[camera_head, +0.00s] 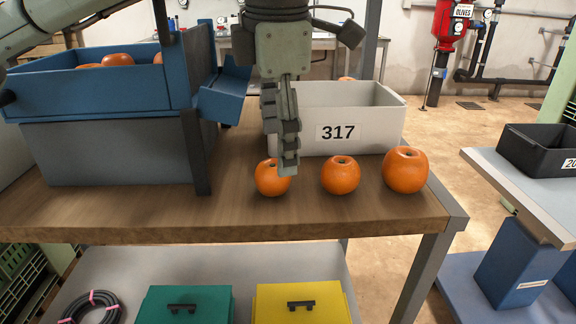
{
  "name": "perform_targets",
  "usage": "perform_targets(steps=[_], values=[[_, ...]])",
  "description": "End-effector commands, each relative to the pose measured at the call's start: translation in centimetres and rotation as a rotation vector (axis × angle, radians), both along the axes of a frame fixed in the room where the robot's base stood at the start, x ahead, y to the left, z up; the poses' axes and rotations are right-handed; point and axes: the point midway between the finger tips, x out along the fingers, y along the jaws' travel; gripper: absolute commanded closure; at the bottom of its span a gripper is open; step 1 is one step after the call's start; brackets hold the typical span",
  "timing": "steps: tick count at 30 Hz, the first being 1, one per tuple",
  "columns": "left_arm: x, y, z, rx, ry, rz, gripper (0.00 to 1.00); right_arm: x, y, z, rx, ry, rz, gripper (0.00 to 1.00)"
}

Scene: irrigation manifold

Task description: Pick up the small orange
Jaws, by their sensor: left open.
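Three oranges stand in a row near the front edge of the wooden table. The left one, which looks smallest, is the small orange (268,180). The middle orange (340,175) is slightly bigger, and the right orange (405,170) is the biggest. My left gripper (287,160) points down at the small orange, and its fingers hide part of the orange's right side. The gripper is seen nearly edge-on, open, with nothing lifted in it. I cannot tell whether a finger touches the orange. My right gripper is out of view.
A white bin (365,130) marked 317 stands close behind the oranges. A blue crate (85,88) with oranges sits on a grey box (110,155) at the left, beside a dark post (193,150). The front table strip (130,215) is clear.

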Motion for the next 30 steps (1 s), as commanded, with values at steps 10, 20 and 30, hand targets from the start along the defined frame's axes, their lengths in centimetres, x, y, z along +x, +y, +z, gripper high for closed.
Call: perform_targets(steps=[10,20,30], values=[[1.1,1.0,-2.5,0.038,-0.021,0.022,0.28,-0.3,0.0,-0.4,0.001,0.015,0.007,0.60],[2.2,1.2,-6.7,0.036,-0.019,0.020,0.28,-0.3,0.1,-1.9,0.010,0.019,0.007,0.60],[2.4,1.2,-7.2,0.035,-0.021,0.019,0.38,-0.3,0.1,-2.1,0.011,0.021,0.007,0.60]])
